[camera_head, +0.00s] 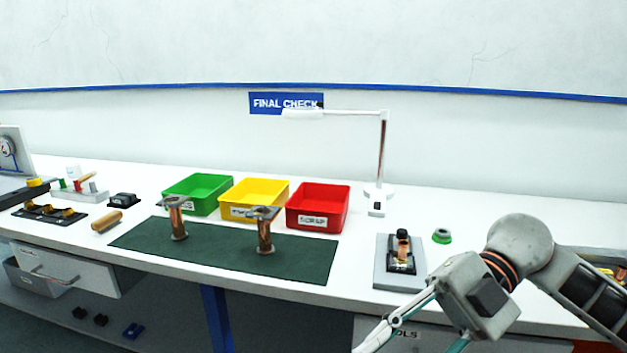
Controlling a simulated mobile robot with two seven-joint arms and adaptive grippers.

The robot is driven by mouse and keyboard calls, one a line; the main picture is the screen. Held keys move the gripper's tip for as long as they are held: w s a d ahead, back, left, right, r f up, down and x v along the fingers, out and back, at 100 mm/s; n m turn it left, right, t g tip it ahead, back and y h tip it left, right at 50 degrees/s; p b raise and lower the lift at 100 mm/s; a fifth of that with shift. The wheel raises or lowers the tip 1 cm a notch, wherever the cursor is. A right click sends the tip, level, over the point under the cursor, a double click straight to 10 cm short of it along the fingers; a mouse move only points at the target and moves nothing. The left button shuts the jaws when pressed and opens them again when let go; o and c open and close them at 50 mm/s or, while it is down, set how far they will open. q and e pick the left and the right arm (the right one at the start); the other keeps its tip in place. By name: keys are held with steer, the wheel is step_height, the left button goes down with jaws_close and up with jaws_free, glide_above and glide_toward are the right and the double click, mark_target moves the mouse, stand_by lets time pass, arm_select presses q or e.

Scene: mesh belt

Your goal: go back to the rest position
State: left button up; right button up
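My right arm comes in from the right, and its gripper (425,335) hangs in front of the bench's front edge at the lower right. Its two fingers spread well apart and run out of the bottom of the picture, so the tips are hidden. Nothing shows between the visible parts of the fingers. My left gripper is not in view.
The white bench (420,210) carries a dark green mat (215,262) with two copper-coloured parts (265,235). Green (197,195), yellow (253,197) and red (318,207) bins and a lamp (381,160) stand behind. A grey plate (385,280) with a fixture lies near the arm.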

steer(key=w+a+m+t+y+p, duration=0.1)
steer(key=w+a+m+t+y, duration=0.4)
steer(key=w+m+t+y, duration=0.45)
steer(key=w+d+f+m+t+h, duration=0.2)
steer(key=d+f+m+t+h, duration=0.1)
steer(key=f+m+t+h, duration=0.3)
steer(key=w+d+f+m+t+h, duration=0.2)
steer(key=d+f+m+t+h, duration=0.15)
steer(key=f+m+t, duration=0.4)
steer(key=s+d+f+m+g+h+p, duration=0.1)
steer(key=s+d+f+m+h, duration=0.2)
steer(key=f, duration=0.6)
steer(key=s+d+f+m+h, duration=0.1)
steer(key=s+d+f+h, duration=0.2)
steer(key=f, duration=0.5)
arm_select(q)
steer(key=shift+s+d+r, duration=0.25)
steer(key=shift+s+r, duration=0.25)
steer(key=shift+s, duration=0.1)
arm_select(e)
steer(key=s+d+f+g+h, duration=0.3)
steer(key=s+f+g, duration=0.2)
steer(key=s+f, duration=0.6)
step_height(320, 180, down, 2)
steer(key=shift+d+f+m+h, duration=0.2)
steer(key=shift+m+h, duration=0.1)
steer(key=shift+m, duration=0.1)
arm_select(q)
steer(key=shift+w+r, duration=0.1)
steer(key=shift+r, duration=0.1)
